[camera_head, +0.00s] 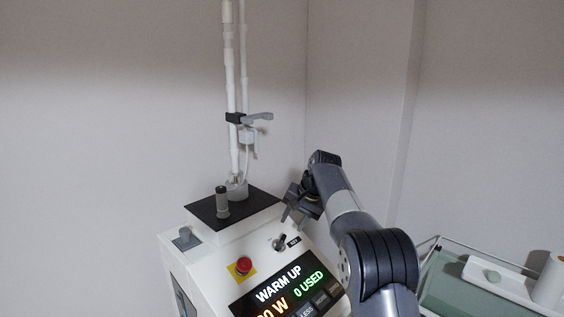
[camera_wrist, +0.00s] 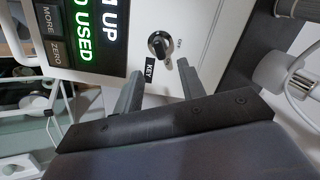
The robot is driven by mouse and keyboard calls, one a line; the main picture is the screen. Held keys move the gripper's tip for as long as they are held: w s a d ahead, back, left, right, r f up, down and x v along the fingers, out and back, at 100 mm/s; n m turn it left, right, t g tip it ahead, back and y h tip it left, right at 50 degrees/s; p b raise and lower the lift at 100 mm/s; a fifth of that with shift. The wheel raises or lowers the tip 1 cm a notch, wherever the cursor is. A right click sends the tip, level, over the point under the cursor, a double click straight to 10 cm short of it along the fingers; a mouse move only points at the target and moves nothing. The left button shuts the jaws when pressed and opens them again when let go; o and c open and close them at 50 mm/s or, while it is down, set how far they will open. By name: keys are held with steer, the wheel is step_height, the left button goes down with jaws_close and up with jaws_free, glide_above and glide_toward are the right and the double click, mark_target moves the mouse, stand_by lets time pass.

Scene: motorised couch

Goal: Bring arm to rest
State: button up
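My gripper (camera_head: 298,207) is at the end of my arm, just above the sloped front panel of a white machine (camera_head: 205,270). In the wrist view, my gripper (camera_wrist: 160,84) has its two fingers apart with a gap between them. A key switch (camera_wrist: 158,43) with a dark knob and a "KEY" label lies just beyond the fingertips, and I see no contact with it. The key switch also shows in the head view (camera_head: 279,243), below my gripper. The machine's screen (camera_head: 282,295) reads "WARM UP" and "0 USED".
A red button (camera_head: 243,265) on a yellow plate is left of the key switch. A dark knobbed post (camera_head: 222,203) and a tall white pole (camera_head: 230,90) stand on the machine's top. A cart (camera_head: 462,288) with a white box and roll is at the right. Walls are close behind.

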mark_target(284, 237)
steer(key=p+x, duration=0.1)
steer(key=x, duration=0.7)
steer(key=shift+w+a+f+p, duration=0.1)
steer(key=shift+a+f+p, duration=0.05)
steer(key=shift+f+p, duration=0.25)
steer(key=shift+n, duration=0.6)
